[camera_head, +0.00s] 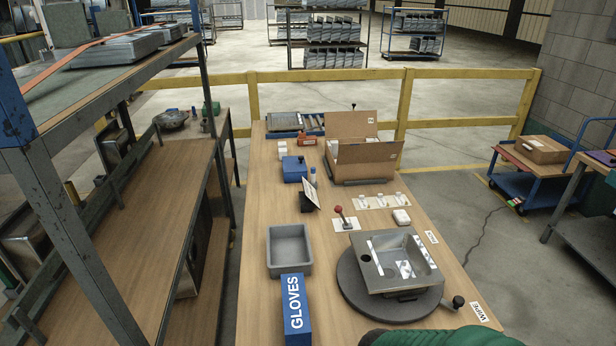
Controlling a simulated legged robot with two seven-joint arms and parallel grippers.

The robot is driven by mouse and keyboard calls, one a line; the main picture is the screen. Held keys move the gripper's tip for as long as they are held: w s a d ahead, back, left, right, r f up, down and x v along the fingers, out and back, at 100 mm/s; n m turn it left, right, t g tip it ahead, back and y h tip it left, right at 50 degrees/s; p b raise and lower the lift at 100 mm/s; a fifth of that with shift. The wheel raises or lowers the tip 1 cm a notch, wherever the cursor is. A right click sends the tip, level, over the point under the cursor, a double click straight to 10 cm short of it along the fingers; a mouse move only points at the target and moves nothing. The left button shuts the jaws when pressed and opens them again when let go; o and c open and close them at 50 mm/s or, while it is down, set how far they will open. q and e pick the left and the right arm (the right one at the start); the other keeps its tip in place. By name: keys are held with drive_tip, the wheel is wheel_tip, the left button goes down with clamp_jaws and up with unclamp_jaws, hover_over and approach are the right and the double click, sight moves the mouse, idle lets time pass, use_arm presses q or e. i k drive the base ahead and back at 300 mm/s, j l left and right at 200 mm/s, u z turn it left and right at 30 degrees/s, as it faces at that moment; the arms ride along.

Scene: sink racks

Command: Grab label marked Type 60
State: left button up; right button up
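A pale strip (380,202) with several small white labels on it lies on the wooden table, in front of the cardboard box. The print on these labels is too small to read, so I cannot tell which is marked Type 60. Two other labels lie along the table's right edge: one near the sink (432,237) and one reading WIPE (480,312). Neither of my grippers shows in the head view.
A metal sink (397,262) rests on a dark round turntable (360,298). Left of it are a grey bin (289,247) and a blue GLOVES box (293,311). An open cardboard box (366,160) stands farther back. A metal shelf rack (75,215) stands left.

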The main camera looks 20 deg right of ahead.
sight(380, 199)
drive_tip(key=l+u, duration=0.1)
drive_tip(key=l, duration=0.35)
drive_tip(key=k+l, duration=0.1)
drive_tip(key=l, duration=0.35)
drive_tip(key=l+u, duration=0.15)
drive_tip(key=l, duration=0.3)
drive_tip(key=k+l, duration=0.1)
drive_tip(key=l, duration=0.35)
drive_tip(key=k+l+u, duration=0.15)
drive_tip(key=l, duration=0.3)
drive_tip(key=l+u, duration=0.1)
drive_tip(key=l, duration=0.35)
drive_tip(key=k+l, duration=0.15)
drive_tip(key=l, duration=0.25)
drive_tip(key=k+l+u, duration=0.15)
drive_tip(key=l, duration=0.3)
drive_tip(key=i+l+z, duration=0.2)
drive_tip(key=i+j+z, duration=0.25)
drive_tip(key=j+z, duration=0.3)
drive_tip(key=j, duration=0.2)
drive_tip(key=i+j+z, duration=0.1)
drive_tip(key=j+z, duration=0.15)
drive_tip(key=j, duration=0.15)
